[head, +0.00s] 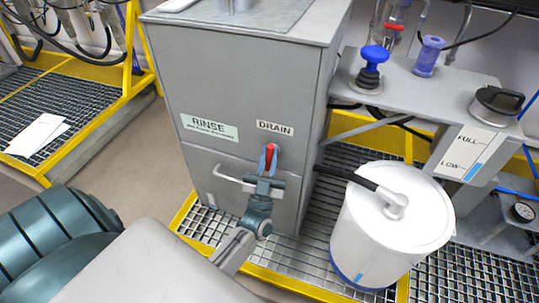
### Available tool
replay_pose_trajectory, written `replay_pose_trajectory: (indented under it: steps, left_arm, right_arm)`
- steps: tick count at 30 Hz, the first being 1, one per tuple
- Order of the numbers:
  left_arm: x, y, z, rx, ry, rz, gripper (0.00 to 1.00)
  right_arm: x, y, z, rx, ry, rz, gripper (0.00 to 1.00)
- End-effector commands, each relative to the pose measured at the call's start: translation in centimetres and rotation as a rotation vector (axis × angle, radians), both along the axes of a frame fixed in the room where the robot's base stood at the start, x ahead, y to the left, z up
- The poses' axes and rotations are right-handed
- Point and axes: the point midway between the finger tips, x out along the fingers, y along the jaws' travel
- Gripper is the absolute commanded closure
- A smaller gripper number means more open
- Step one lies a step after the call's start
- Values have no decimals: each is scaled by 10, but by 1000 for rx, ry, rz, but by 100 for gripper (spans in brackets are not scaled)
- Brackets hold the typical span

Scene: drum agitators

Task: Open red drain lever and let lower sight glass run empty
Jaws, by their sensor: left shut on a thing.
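The red drain lever (269,155) stands roughly upright on the front of the grey cabinet, just below the DRAIN label (275,128). My left gripper (271,158) is shut on the lever, its teal fingers on either side of the red handle. The gripper hides the lever's base. A pale bent pipe (232,181) sticks out to the left beside my gripper. My right gripper is not in view.
A white lidded drum (392,235) with a black-handled arm stands right of the cabinet on the grating. A FULL/LOW gauge (467,153), a blue knob (373,56) and a black cap (497,104) are at right. Yellow-edged grating (310,271) lies below.

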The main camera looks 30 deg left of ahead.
Motion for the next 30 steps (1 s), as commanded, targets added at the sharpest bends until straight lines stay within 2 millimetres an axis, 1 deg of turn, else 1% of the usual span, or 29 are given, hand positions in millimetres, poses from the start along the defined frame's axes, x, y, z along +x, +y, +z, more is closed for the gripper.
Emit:
replay_pose_trajectory:
  steps: [2, 9, 24, 25, 27, 28, 30]
  left_arm:
    - [0, 0, -1, -36, -6, 1, 100]
    - [0, 0, -1, -99, -22, 0, 100]
    - [0, 0, -1, -113, -24, 0, 100]
    - [0, 0, -1, -113, -24, 0, 79]
    - [0, 0, -1, -112, -25, -1, 65]
    - [0, 0, -1, -112, -25, -1, 63]
    - [0, 0, -1, -111, -25, -1, 63]
  right_arm:
    - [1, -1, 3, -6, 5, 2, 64]
    - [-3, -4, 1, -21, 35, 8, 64]
    - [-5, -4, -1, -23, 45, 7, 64]
    - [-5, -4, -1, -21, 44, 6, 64]
    - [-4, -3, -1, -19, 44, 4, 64]
    - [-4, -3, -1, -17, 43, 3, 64]
    - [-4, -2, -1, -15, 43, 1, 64]
